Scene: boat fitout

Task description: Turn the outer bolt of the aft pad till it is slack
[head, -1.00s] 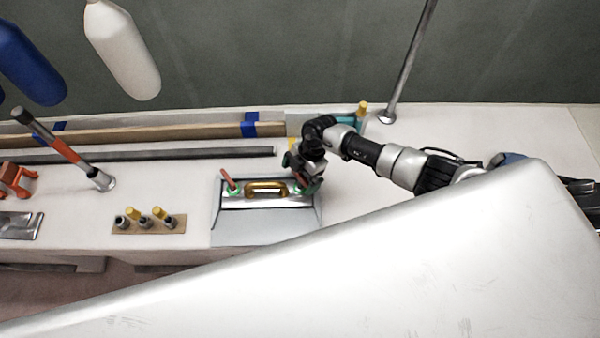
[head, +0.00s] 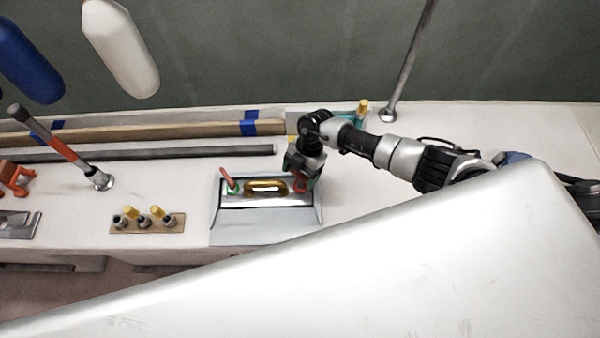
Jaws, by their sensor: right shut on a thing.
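A metal tray (head: 266,222) on the white bench holds a silver plate with a brass handle (head: 266,186) in the middle. A green fitting with a red lever (head: 229,181) stands at its left end. A similar red and green fitting (head: 301,185) is at its right end, partly covered. My right gripper (head: 302,172) points down and is shut at that right-hand fitting. Its fingertips and the exact grip are too small to make out. I cannot tell which part is the aft pad, and no bolt head shows clearly. My left gripper is out of view.
Long bars (head: 150,152) run behind. White (head: 122,45) and blue (head: 28,65) fenders hang upper left.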

